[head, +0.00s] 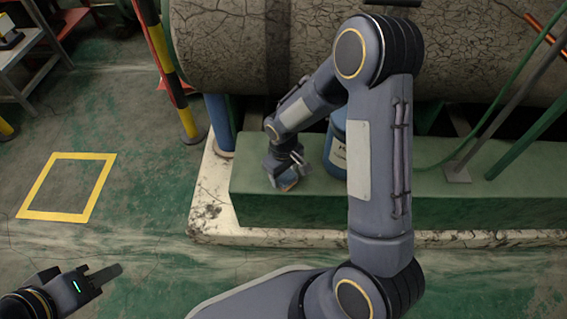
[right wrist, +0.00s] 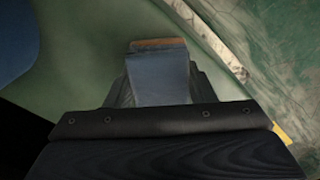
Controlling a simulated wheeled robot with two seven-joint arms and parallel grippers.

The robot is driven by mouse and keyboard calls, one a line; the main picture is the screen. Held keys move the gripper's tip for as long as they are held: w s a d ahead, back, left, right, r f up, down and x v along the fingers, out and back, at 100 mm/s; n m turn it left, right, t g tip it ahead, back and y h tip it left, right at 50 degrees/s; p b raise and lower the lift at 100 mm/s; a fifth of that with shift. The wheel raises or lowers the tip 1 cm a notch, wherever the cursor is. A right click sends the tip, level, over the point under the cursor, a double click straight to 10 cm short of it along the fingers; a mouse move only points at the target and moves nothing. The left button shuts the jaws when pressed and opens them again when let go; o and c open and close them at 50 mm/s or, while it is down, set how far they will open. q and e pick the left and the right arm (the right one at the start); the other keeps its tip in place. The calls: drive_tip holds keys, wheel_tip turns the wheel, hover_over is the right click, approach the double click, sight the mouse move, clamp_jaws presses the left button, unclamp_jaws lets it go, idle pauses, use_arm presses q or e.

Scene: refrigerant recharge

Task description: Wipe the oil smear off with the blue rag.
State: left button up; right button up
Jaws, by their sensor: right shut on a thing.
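My right gripper (head: 287,178) is low over the green plinth (head: 262,206), just left of a blue cylinder (head: 335,158). It is shut on a blue-grey piece, the blue rag (right wrist: 158,82), which shows between the fingers in the right wrist view. A brown-orange strip (right wrist: 158,44) shows at the far edge of the rag; I cannot tell whether it is part of the rag or the oil smear. No other smear can be made out on the plinth. My left gripper (head: 104,277) is at the lower left over the floor, seen from the side, with nothing visible in it.
A large cracked tank (head: 240,50) lies behind the plinth. A white stone curb (head: 212,215) edges the plinth. A blue post (head: 219,125) and a yellow-black post (head: 158,45) stand at the left. A yellow floor square (head: 40,215) lies on open floor.

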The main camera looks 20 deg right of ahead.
wheel_tip(320, 180, up, 2)
drive_tip(key=shift+w+r+p, duration=0.1)
drive_tip(key=shift+r+p, duration=0.1)
drive_tip(key=shift+p, duration=0.2)
drive_tip(key=shift+r, duration=0.25)
drive_tip(key=shift+r+p, duration=2.35)
drive_tip(key=shift+r, duration=0.25)
